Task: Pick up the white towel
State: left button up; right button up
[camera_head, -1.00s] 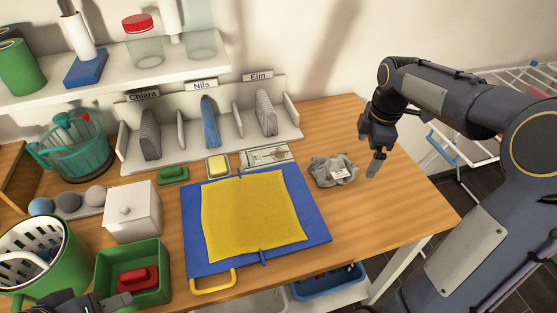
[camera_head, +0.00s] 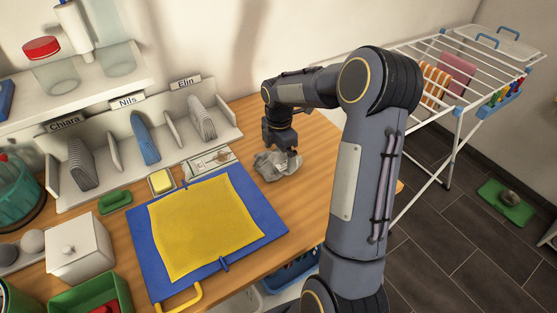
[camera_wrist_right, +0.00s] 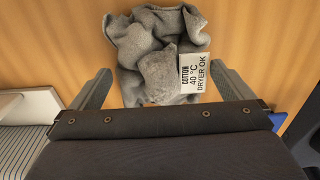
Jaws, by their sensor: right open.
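No plainly white towel shows. A crumpled grey cloth (camera_head: 272,168) lies on the wooden table, right of the blue board. In the wrist view the cloth (camera_wrist_right: 150,55) carries a white care label (camera_wrist_right: 194,73) reading cotton, 40 °C, dryer OK. My right gripper (camera_head: 287,154) is at the cloth's upper right side in the head view. In the wrist view the right gripper's (camera_wrist_right: 162,75) fingers stand wide apart on either side of the cloth, with nothing clamped. Whether the fingertips touch the table cannot be told. My left gripper is out of view.
A yellow cloth (camera_head: 205,225) lies flat on the blue board (camera_head: 262,212). A divider rack (camera_head: 105,178) with folded grey and blue cloths stands behind. A drying rack (camera_head: 455,120) with striped and pink cloths stands right of the table. Table room right of the grey cloth is clear.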

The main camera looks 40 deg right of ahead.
jog(key=c, duration=0.7)
jog(key=shift+r, duration=0.1)
jog(key=shift+r, duration=0.5)
notch_tip(320, 180, up, 2)
jog(key=shift+r, duration=0.2)
jog(key=s+a+r+b, duration=0.1)
jog(key=s+a+r, duration=0.1)
jog(key=s+r, duration=0.1)
jog(key=s+a+r+b, duration=0.1)
jog(key=s+a+r, duration=0.2)
jog(key=s, duration=0.1)
jog(key=s+a+r, duration=0.2)
jog(key=s+r, duration=0.1)
jog(key=shift+s+a+b, duration=0.25)
jog(key=shift+s+b, duration=0.05)
jog(key=shift+b, duration=0.1)
jog(key=shift+s+a+r, duration=0.25)
jog(key=shift+s+a, duration=0.05)
jog(key=shift+s, duration=0.15)
jog(key=shift+f, duration=0.1)
